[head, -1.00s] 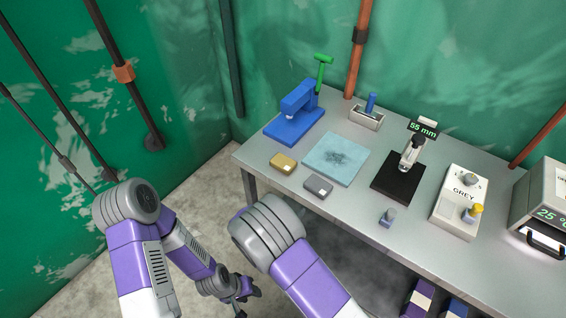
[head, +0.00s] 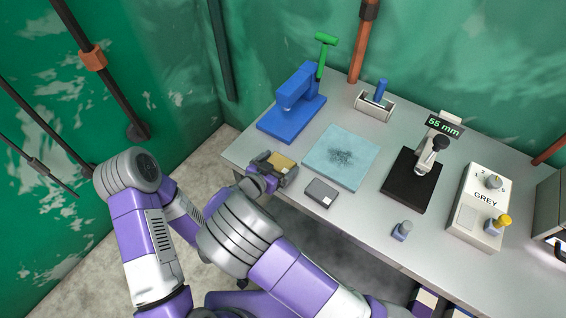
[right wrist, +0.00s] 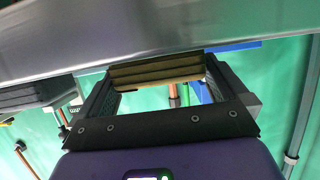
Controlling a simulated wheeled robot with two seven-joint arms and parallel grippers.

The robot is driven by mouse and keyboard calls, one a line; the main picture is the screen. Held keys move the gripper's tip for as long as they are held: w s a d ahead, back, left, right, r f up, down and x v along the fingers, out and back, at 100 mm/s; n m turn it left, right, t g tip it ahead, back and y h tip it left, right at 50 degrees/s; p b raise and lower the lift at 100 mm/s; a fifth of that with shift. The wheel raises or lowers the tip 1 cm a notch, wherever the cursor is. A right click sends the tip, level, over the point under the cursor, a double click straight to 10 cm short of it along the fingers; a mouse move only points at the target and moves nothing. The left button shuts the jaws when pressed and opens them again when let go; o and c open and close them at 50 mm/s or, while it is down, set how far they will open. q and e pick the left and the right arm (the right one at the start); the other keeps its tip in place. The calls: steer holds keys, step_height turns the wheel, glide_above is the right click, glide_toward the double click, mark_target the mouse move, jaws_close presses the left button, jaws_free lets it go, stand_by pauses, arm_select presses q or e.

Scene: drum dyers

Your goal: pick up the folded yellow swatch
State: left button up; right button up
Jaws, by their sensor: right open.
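The folded yellow swatch (head: 282,162) lies near the left front corner of the grey bench. My right gripper (head: 274,170) is at it, with its open fingers on either side of the swatch. In the right wrist view, the layered edge of the yellow swatch (right wrist: 155,72) shows between the two dark fingers of the right gripper (right wrist: 157,80). I cannot tell whether either finger touches it. My left gripper is almost wholly hidden behind my right arm in the head view; its jaws cannot be made out.
A black-based gauge (head: 412,181) and a grey control box (head: 479,206) stand further right.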

steer(key=shift+x, duration=0.75)
steer(key=shift+a, duration=0.1)
steer(key=shift+c, duration=0.5)
steer(key=c, duration=0.6)
